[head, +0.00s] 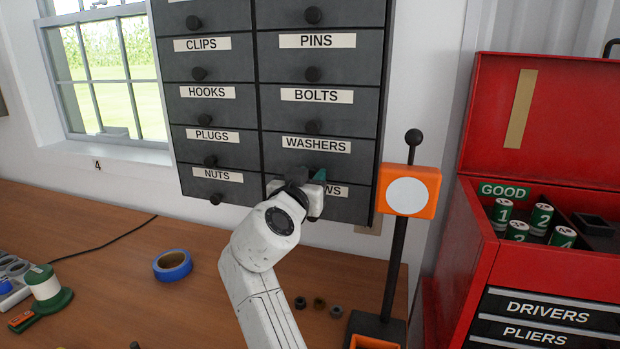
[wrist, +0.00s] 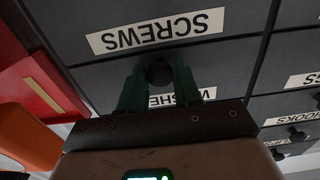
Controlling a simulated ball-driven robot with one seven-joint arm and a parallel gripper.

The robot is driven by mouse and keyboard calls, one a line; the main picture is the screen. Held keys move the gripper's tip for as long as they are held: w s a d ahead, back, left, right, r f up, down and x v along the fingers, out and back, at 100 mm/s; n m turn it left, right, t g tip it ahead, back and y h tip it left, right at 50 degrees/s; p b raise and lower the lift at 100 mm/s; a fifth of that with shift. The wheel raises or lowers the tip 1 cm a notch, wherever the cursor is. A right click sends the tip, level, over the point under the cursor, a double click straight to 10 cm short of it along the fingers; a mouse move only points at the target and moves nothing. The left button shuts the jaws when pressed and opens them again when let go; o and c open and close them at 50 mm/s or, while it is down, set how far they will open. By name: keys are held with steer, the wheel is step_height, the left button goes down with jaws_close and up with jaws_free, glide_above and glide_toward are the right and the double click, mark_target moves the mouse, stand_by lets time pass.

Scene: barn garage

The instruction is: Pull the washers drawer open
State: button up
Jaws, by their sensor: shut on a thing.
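The washers drawer (head: 316,144) is a dark grey drawer with a white label, in the right column of the wall cabinet, between the bolts and screws drawers. Its front looks flush with its neighbours. My gripper (head: 312,178) is at the drawer's lower edge, its green fingers shut on the drawer's round dark knob. In the wrist view, which is upside down, the knob (wrist: 158,72) sits between the two green fingertips. The washers label (wrist: 182,97) is partly hidden there by my gripper. In the head view, my gripper hides the knob and part of the screws label.
An orange stand with a white disc (head: 408,194) rises close to the cabinet's right side. A red toolbox (head: 487,270) stands farther right. Blue tape (head: 172,265) and several small nuts lie on the wooden bench (head: 120,300) below.

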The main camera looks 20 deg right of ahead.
jaws_close()
steer(key=shift+s+a, duration=0.3)
steer(key=b+v, duration=0.3)
steer(key=v, duration=1)
steer(key=shift+b, duration=0.35)
steer(key=shift+d, duration=0.1)
steer(key=o, duration=1)
jaws_free()
steer(key=b+v, duration=0.2)
steer(key=v, duration=0.8)
steer(key=shift+s+a, duration=0.25)
steer(key=shift+s, duration=0.05)
